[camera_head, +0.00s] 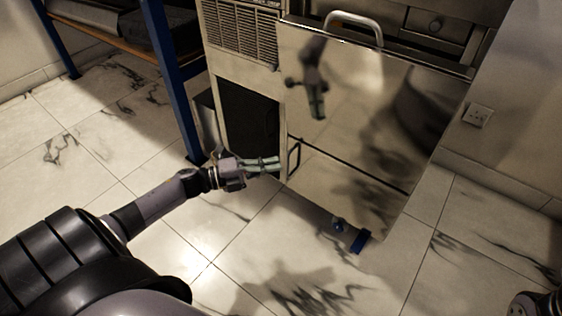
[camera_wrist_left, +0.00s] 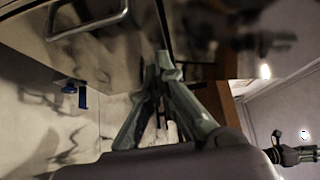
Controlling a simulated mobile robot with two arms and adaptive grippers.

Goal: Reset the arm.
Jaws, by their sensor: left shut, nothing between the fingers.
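My left gripper (camera_head: 279,163) is shut and empty. It is stretched out low in front of the metal cabinet (camera_head: 350,120), with its fingertips close to a small dark handle (camera_head: 294,160) on the cabinet's lower part. I cannot tell whether the fingertips touch the handle. In the left wrist view the two pale green fingers (camera_wrist_left: 164,65) meet at their tips with nothing between them.
A dark open recess (camera_head: 248,122) is beside the cabinet's front panels. A curved handle (camera_head: 353,20) is at the top. A blue caster pedal (camera_head: 361,241) is underneath. A blue-legged rack (camera_head: 172,80) stands at left. The marble floor (camera_head: 80,185) is clear in front.

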